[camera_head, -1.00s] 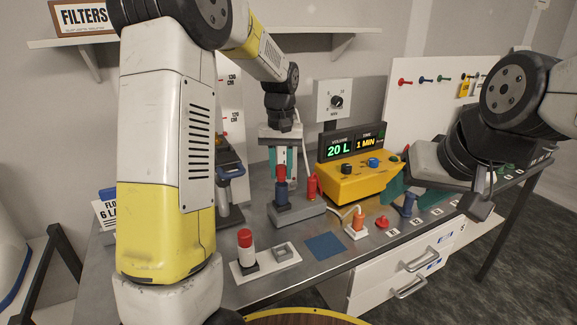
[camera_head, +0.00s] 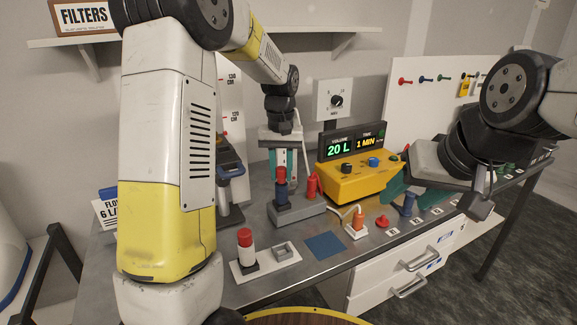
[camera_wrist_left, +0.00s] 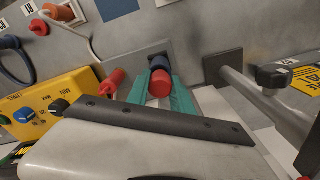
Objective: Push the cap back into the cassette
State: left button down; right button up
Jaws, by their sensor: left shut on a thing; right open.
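Any gap between cap and body is too small to judge. My right gripper (camera_head: 440,195) is open and empty over the bench's right side.
A red-and-white cartridge (camera_head: 245,250) stands on a white plate at the front. A red piece (camera_head: 312,186) stands beside the holder. A yellow control box (camera_head: 360,178) is behind. An orange plug (camera_head: 357,222) and a blue mat (camera_head: 325,245) lie at the front.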

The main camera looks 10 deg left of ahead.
aim_at(281, 168)
pick_arm(q)
jog(key=shift+f, duration=0.6)
jog(key=shift+s+f, duration=0.2)
jog(key=shift+f, duration=0.35)
dwell(0.9)
jog(key=c, duration=1)
grip_release()
jog(key=shift+c, duration=0.2)
jog(key=r, duration=0.9)
jog(key=shift+w, duration=0.2)
jog(key=shift+f, duration=0.1)
